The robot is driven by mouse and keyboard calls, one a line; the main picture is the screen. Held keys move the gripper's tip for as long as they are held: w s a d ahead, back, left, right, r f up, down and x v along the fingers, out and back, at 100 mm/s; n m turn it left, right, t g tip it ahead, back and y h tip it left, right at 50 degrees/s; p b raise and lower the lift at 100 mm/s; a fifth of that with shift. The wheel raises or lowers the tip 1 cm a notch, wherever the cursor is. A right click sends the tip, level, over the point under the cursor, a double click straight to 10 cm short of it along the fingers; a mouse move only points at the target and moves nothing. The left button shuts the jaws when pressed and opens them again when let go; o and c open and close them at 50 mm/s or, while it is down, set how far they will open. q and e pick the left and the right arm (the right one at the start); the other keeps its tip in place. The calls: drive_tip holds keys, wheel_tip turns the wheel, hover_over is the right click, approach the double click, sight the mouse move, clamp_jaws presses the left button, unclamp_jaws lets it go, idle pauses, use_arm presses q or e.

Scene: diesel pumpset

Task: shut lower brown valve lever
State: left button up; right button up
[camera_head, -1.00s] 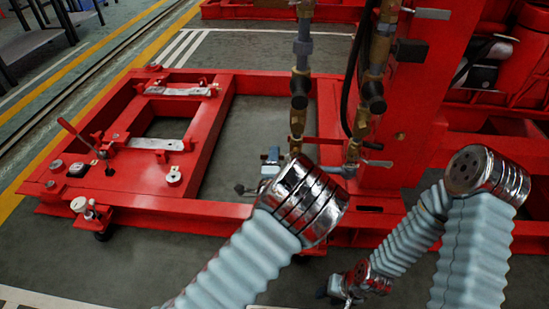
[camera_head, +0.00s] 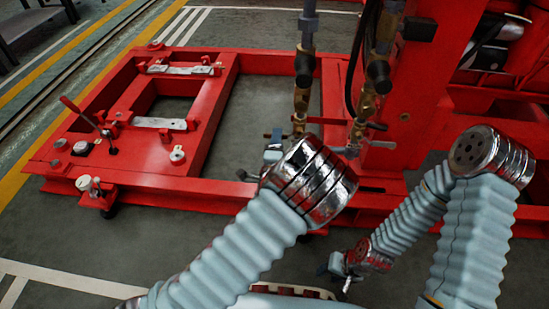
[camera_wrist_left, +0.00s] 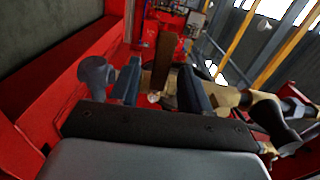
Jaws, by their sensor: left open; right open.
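In the left wrist view a flat brown lever (camera_wrist_left: 163,62) stands upright between the two fingers of my left gripper (camera_wrist_left: 160,84). The fingers are apart, one on each side of it; I cannot tell whether either touches it. A brass valve body (camera_wrist_left: 228,98) shows just right of the fingers. In the head view my left gripper (camera_head: 268,158) is mostly hidden behind my own chrome wrist joint, near the lower end of a brass-fitted pipe (camera_head: 301,100). The brown lever cannot be made out there. My right gripper (camera_head: 340,268) is open and empty, low and away from the pipes.
A second pipe with brass fittings (camera_head: 366,103) and a silver handle (camera_head: 380,144) stands beside the red column (camera_head: 415,100). The red base frame (camera_head: 150,180) spreads left. A grey rounded knob (camera_wrist_left: 97,74) is left of the left fingers.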

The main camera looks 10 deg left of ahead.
use_arm(q)
drive_tip(key=s, duration=1.1)
drive_tip(key=shift+s, duration=0.35)
idle(0.6)
